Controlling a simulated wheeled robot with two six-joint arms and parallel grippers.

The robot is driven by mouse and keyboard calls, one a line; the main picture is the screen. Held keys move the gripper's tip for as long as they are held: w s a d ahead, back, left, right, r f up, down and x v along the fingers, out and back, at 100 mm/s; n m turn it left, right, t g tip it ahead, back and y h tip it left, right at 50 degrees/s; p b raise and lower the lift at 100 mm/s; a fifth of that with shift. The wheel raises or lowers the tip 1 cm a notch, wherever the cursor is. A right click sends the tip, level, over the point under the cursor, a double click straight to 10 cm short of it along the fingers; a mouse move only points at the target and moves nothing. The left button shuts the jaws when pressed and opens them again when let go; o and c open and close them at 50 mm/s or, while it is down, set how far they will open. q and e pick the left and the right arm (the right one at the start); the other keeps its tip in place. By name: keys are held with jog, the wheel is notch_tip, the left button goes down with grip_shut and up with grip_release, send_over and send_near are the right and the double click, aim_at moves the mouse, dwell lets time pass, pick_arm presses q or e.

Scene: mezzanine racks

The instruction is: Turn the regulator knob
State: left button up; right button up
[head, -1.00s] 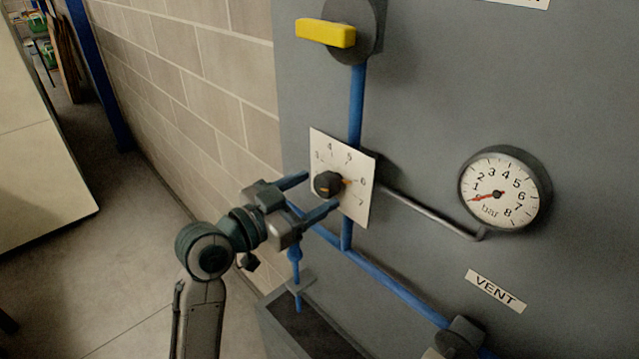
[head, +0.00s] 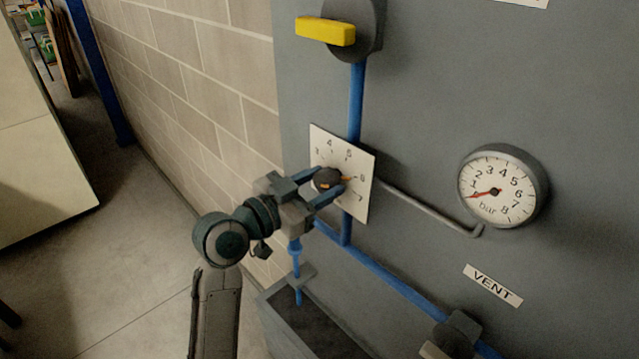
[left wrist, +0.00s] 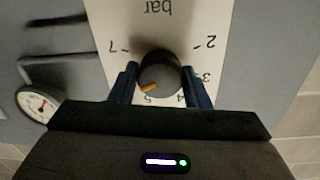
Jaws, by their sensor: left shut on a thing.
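The regulator knob (head: 327,179) is round and dark with an orange mark, on a white numbered dial plate (head: 357,205) on the grey panel. My left gripper (head: 326,183) is shut on the knob, one finger on either side. In the left wrist view the knob (left wrist: 160,72) sits between the two blue fingers (left wrist: 163,82). Its orange mark points between 5 and 7, near 6 in the head view. A round pressure gauge (head: 503,187) is to the right, its red needle low, near 1. My right gripper is out of view.
A yellow valve handle (head: 325,31) is above the dial on a blue pipe (head: 356,105). A grey pipe (head: 430,208) runs toward the gauge. A VENT label (head: 493,286) and a dark valve (head: 457,335) are lower right. A grey trough (head: 310,325) stands below.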

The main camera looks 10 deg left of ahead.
pick_arm(q)
jog(key=shift+n, duration=0.3)
jog(key=n+p, duration=0.2)
jog(key=n, duration=0.1)
jog(key=shift+r, duration=0.15)
jog(key=n+p, duration=0.2)
jog(key=n, duration=0.3)
jog(key=shift+p, duration=0.35)
jog(key=shift+n, duration=0.3)
jog(key=o, duration=1)
jog(key=shift+c, duration=0.2)
jog(key=shift+a, duration=0.1)
jog(key=shift+f, duration=0.2)
